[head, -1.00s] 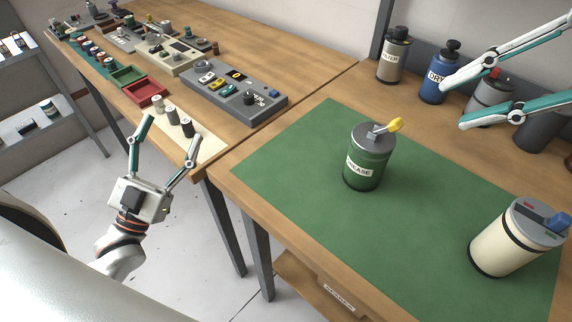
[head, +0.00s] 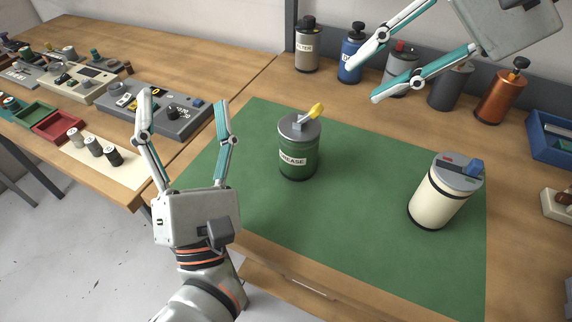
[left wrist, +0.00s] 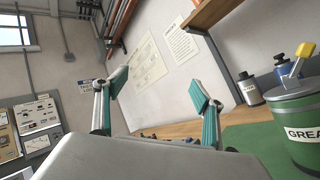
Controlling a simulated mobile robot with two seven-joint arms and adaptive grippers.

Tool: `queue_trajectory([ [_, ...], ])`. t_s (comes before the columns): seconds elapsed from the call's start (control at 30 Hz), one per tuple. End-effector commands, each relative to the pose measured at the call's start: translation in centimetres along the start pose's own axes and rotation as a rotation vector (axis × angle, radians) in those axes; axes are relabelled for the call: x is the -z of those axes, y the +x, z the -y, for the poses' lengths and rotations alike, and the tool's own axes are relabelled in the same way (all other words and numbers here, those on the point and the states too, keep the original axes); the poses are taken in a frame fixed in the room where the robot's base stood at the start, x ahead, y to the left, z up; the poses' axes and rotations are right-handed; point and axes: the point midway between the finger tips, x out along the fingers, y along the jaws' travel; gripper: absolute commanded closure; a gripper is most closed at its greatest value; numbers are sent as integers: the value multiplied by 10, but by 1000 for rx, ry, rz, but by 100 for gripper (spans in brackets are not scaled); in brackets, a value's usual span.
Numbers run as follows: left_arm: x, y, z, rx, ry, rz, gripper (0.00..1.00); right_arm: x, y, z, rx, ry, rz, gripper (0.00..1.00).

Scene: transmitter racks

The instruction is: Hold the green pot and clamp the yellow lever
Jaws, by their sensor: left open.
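The green pot (head: 298,152), labelled GREASE, stands upright on the green mat (head: 360,215). Its grey lid carries the yellow lever (head: 317,110), which points up and to the right. The pot (left wrist: 300,130) and lever (left wrist: 305,50) also show at the right edge of the left wrist view. My left gripper (head: 185,98) is open and empty, to the left of the pot and apart from it. Its fingers also show in the left wrist view (left wrist: 160,85). My right gripper (head: 366,80) is open and empty, above and right of the pot, in front of the back row of canisters.
A cream canister (head: 440,195) with a blue lever stands on the mat's right. Several canisters, including a blue one (head: 352,55) and an orange one (head: 500,95), line the back. A grey control box (head: 155,108) is on the left bench. The mat around the pot is clear.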

Motion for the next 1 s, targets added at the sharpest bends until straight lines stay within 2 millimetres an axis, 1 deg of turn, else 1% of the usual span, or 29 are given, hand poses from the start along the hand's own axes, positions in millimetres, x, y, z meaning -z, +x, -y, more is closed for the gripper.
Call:
queue_trajectory([
  [0.03,-9,1,13,50,-115,-10,31,0,0,0,0,0,0,72],
  [0.1,-19,-3,35,138,-274,-36,31,0,0,0,0,0,0,72],
  [0.17,-30,-9,55,221,-398,-60,31,0,0,0,0,0,0,72],
  [0.2,-37,-14,68,278,-471,-77,31,0,0,0,0,0,0,72],
  [0.3,-55,-32,100,421,-623,-123,31,0,0,0,0,0,0,72],
  [0.4,-66,-53,124,543,-728,-188,31,0,0,0,0,0,0,72],
  [0.5,-58,-72,134,612,-784,-298,31,0,0,0,0,0,0,72],
  [0.6,-48,-81,135,628,-798,-370,31,0,0,0,0,0,0,72],
  [0.7,-43,-85,136,635,-801,-406,31,0,0,0,0,0,0,72],
  [0.77,-41,-83,138,636,-801,-413,31,0,0,0,0,0,0,72],
  [0.87,-40,-75,145,635,-800,-412,31,0,0,0,0,0,0,72],
  [1.0,-38,-59,159,633,-799,-410,31,0,0,0,0,0,0,72],
])
